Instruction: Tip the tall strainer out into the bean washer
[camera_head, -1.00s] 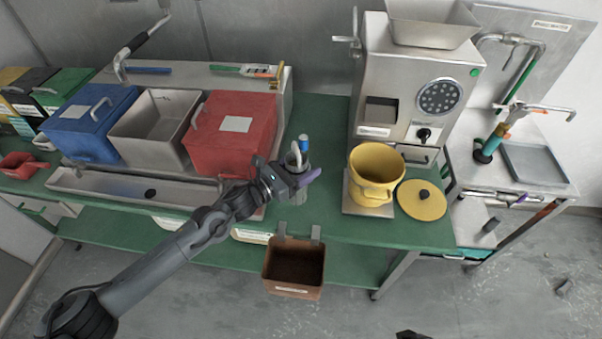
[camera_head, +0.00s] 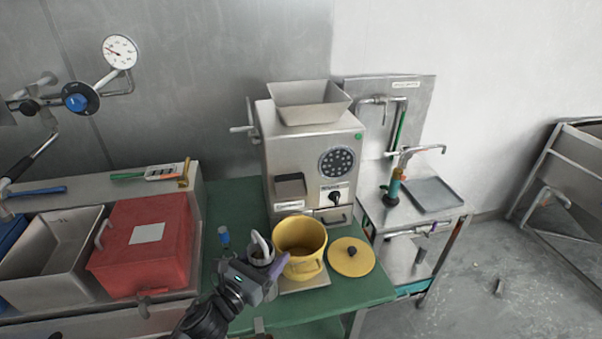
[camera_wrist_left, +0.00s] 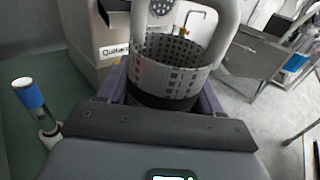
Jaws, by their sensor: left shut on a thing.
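The tall strainer, a grey perforated cylinder with a tall loop handle, is upright in the left wrist view (camera_wrist_left: 172,72). My left gripper (camera_wrist_left: 163,95) is shut on it, with a purple finger on each side. In the head view the gripper (camera_head: 266,268) holds the strainer (camera_head: 259,254) close to the left of the yellow pot. I cannot see inside the strainer or tell whether it touches the pot. A steel sink stand (camera_head: 412,222) with taps and a grey tray is at the right; its label is too small to read, so I cannot tell whether it is the bean washer.
The steel grinder (camera_head: 312,165) with a hopper stands behind the yellow pot (camera_head: 300,236). A yellow lid (camera_head: 351,257) lies right of the pot. A blue-topped tool (camera_head: 224,237) stands left of the strainer. A red bin (camera_head: 145,243) is further left. Floor is open at right.

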